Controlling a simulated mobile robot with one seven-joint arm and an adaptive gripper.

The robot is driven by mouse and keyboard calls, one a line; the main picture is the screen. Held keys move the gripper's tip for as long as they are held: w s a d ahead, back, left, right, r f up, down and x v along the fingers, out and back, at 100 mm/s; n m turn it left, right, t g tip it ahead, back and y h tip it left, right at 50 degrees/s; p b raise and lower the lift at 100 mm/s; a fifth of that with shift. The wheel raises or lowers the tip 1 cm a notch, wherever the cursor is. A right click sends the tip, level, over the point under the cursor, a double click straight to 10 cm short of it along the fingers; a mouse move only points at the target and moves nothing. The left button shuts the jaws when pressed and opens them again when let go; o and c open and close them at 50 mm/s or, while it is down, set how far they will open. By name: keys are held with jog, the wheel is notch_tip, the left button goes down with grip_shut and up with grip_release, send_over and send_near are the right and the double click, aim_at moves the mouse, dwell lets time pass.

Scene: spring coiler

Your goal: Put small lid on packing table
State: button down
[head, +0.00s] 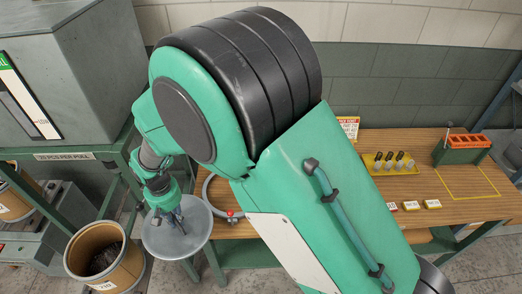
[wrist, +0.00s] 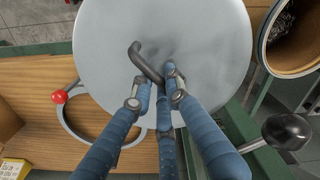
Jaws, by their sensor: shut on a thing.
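The small lid is a round grey metal disc (head: 160,240) with a dark bent handle on top. It fills the upper middle of the wrist view (wrist: 215,50). My gripper (wrist: 160,78) has its blue fingers closed around the lid's handle; it shows small in the head view (head: 176,215). The lid appears roughly level at the left end of the wooden packing table (head: 430,188), overlapping its edge in view. I cannot tell its height above the tabletop. My arm hides much of the table's middle in the head view.
A ring with a red knob (wrist: 59,97) lies on the table beside the lid. An open drum (head: 125,258) stands left of the lid. The table also bears a yellow tray (head: 378,169), small labelled blocks (head: 411,205), a green box (head: 460,155) and an empty yellow-outlined area (head: 468,183).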

notch_tip(320, 180, up, 3)
jog(key=m+p, duration=0.2)
send_over(199, 204)
jog(key=shift+a, duration=0.1)
jog(key=w+d+m+p, duration=0.15)
jog(key=w+d, duration=0.35)
jog(key=w, duration=0.5)
jog(key=w+d+m+p, duration=0.1)
jog(key=w+d+p, duration=0.3)
jog(key=w, duration=0.5)
jog(key=w+d+m+p, duration=0.2)
jog(key=w+d, duration=0.7)
jog(key=d, duration=0.4)
jog(key=w+d+f+m+p, duration=0.1)
jog(key=w+d+p, duration=0.1)
jog(key=w+d, duration=0.7)
jog(key=d, duration=0.4)
jog(key=shift+w+d+f+m, duration=0.2)
jog(key=shift+w+f+m, duration=0.1)
jog(key=shift+w+m, duration=0.1)
jog(key=shift+f, duration=0.1)
jog(key=shift+f+p, duration=0.65)
jog(key=shift+f, duration=2.2)
jog(key=shift+f+p, duration=0.3)
jog(key=shift+f, duration=1.8)
